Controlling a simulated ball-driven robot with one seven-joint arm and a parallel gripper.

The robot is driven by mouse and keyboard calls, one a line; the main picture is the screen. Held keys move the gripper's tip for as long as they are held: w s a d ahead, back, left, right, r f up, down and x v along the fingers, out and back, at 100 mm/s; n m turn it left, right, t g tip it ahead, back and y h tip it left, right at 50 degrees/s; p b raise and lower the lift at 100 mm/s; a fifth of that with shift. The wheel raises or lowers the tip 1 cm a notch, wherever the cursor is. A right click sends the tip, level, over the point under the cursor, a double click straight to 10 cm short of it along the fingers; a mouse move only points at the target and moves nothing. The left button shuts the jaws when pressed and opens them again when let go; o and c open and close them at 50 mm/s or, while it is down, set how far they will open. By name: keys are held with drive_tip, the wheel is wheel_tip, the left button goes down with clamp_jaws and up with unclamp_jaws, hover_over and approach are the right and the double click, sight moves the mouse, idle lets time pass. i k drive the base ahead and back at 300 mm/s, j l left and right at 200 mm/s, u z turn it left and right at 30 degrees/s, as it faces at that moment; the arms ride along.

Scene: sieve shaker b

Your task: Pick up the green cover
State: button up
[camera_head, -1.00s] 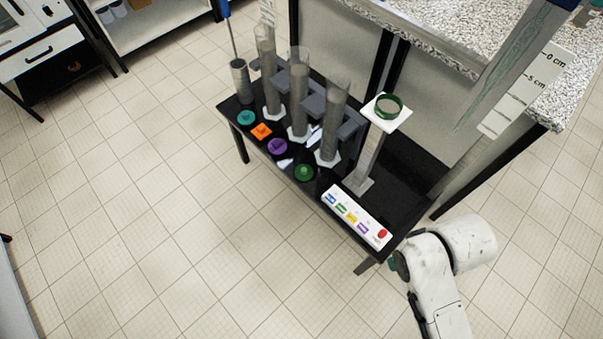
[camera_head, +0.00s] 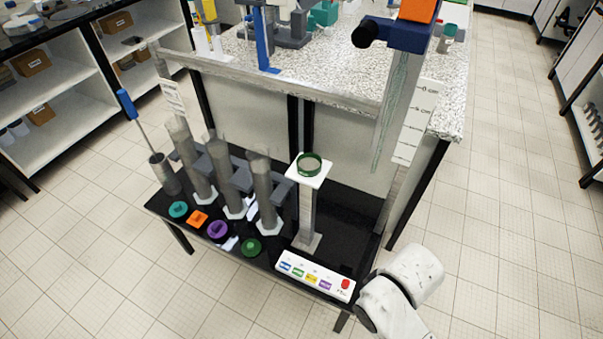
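The green cover (camera_head: 251,247) is a round green disc with a small raised knob. It lies on the front part of the low black table (camera_head: 340,204), in front of the rightmost clear tube and left of the white button panel. A separate green ring (camera_head: 310,164) sits on the white square top of a pedestal behind the panel. My white arm reaches in at the lower right, beside the table's right front corner. My gripper is not visible, so its opening cannot be seen.
Teal (camera_head: 178,209), orange (camera_head: 197,219) and purple (camera_head: 217,230) covers lie in a row left of the green one. Tall clear tubes (camera_head: 262,190) stand behind them. The white button panel (camera_head: 315,276) lies near the right front edge. A speckled counter (camera_head: 340,75) stands behind. Floor in front is clear.

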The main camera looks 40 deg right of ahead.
sight(251, 247)
drive_tip(key=i+j, duration=0.2)
drive_tip(key=i, duration=0.2)
drive_tip(key=i+j+u, duration=0.1)
drive_tip(key=i, duration=0.3)
drive_tip(key=i+j, duration=0.25)
drive_tip(key=i, duration=0.15)
drive_tip(key=j+u, duration=0.05)
